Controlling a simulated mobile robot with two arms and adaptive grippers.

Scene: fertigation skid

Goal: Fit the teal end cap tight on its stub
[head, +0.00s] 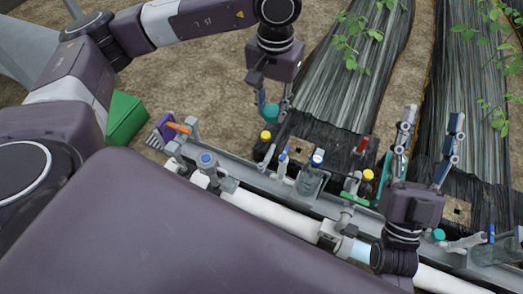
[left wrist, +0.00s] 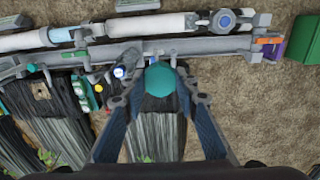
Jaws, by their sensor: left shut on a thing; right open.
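The teal end cap (head: 270,112) is held between the fingertips of my left gripper (head: 272,104), above the back edge of the skid rail. The left wrist view shows the cap (left wrist: 160,78) as a teal hexagonal shape between both fingers, which are shut on it. The cap appears apart from the pipework in the head view. I cannot tell which fitting is its stub; the cap and fingers hide part of the rail in the left wrist view. My right gripper (head: 431,124) is open and empty, pointing up over the right part of the skid.
A white pipe (head: 278,215) runs in front. A green box (head: 125,118) stands at the left. Black film beds (head: 350,75) with plants lie behind.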

